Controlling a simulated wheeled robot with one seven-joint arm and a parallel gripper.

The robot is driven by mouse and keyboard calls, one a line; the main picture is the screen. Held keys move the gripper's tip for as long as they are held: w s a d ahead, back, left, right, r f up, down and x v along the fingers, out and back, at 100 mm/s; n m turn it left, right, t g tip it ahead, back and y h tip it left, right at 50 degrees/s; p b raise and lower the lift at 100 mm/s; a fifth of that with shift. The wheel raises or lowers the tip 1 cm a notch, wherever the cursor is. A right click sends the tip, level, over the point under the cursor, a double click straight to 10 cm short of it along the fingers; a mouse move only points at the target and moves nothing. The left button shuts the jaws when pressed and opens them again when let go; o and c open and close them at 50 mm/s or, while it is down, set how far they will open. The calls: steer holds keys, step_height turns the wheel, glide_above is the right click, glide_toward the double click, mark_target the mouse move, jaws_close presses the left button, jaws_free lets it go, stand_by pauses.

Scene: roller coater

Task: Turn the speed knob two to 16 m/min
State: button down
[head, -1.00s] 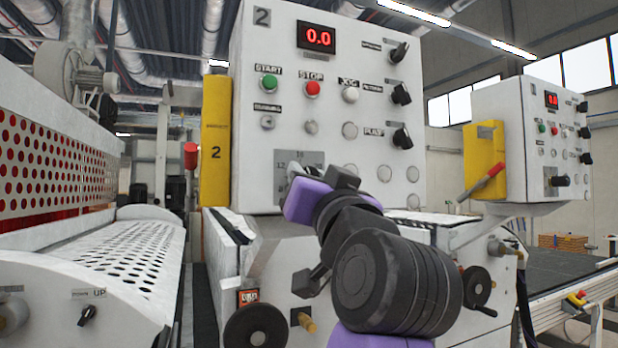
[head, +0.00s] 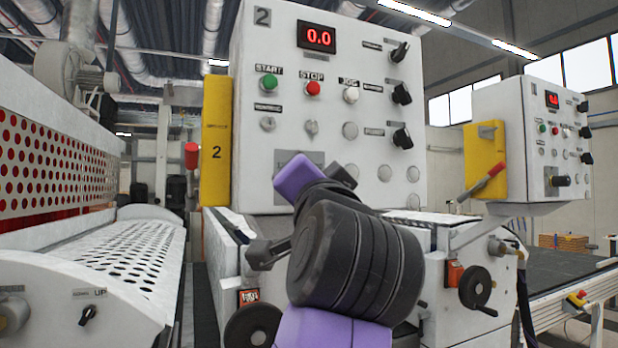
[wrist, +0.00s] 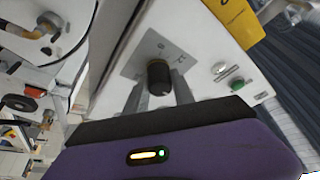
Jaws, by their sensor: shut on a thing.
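The white control panel marked 2 (head: 272,60) faces me, with its red display (head: 318,37) reading 0.0. The speed knob (wrist: 158,74), black and round, stands on a grey scale plate (wrist: 142,56) in the wrist view. My gripper (wrist: 159,90) has one finger on each side of the knob and is shut on it. In the head view my arm hides the knob and the fingers, and only the upper part of the scale plate (head: 300,156) shows.
Above the knob are a green start button (head: 268,82), a red stop button (head: 313,88) and black selector knobs (head: 402,94). A yellow post (head: 216,140) stands at the panel's left edge. A second panel (head: 500,110) is at the right.

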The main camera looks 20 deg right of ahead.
steer(key=c, duration=1.1)
jaws_free()
steer(key=b+v, duration=0.2)
steer(key=v, duration=0.6)
steer(key=shift+w, duration=0.1)
